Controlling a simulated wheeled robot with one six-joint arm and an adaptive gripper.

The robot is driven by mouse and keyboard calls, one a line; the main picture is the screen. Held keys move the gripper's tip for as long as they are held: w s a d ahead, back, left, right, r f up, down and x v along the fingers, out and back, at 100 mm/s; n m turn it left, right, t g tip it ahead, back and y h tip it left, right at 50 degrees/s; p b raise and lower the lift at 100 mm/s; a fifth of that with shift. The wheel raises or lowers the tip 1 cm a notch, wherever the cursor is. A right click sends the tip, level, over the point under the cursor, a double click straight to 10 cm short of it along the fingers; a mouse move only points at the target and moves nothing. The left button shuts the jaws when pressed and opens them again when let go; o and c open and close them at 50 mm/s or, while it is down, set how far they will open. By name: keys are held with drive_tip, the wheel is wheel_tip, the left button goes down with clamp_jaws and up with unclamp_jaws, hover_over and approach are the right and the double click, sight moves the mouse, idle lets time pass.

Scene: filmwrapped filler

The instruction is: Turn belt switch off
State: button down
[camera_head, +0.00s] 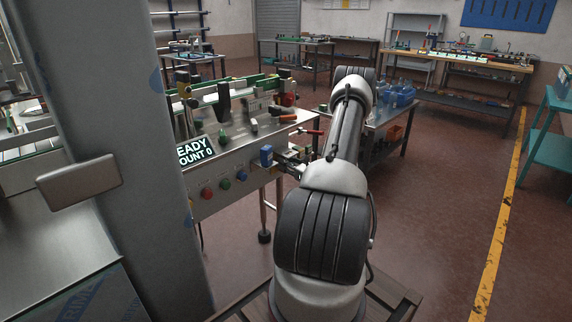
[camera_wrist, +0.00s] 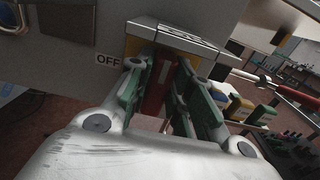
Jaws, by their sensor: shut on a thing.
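The belt switch (camera_wrist: 157,84) shows in the wrist view as a red lever in front of a yellow plate, under a grey housing. In the head view, my gripper (camera_head: 289,163) is at the right end of the machine's control panel (camera_head: 235,185), beside a blue block (camera_head: 266,155). The lever itself is hidden there, and its exact setting is unclear.
Red (camera_head: 207,193), green (camera_head: 225,184) and blue (camera_head: 241,175) buttons sit on the panel left of my gripper. A display (camera_head: 195,150) reads READY, COUNT 0, partly hidden by a grey column. A table with blue bottles stands behind my arm. The floor to the right is clear.

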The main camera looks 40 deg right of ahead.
drive_tip(key=n, duration=0.4)
drive_tip(key=shift+a+n, duration=0.2)
drive_tip(key=shift+n, duration=0.1)
drive_tip(key=n, duration=0.4)
drive_tip(key=shift+a+f, duration=0.2)
drive_tip(key=n, duration=0.5)
drive_tip(key=shift+a+f, duration=0.1)
drive_tip(key=shift+f, duration=0.1)
drive_tip(key=shift+f+n, duration=0.2)
drive_tip(key=shift+n, duration=1.9)
drive_tip(key=shift+a, duration=0.1)
drive_tip(key=c, duration=1.3)
unclamp_jaws()
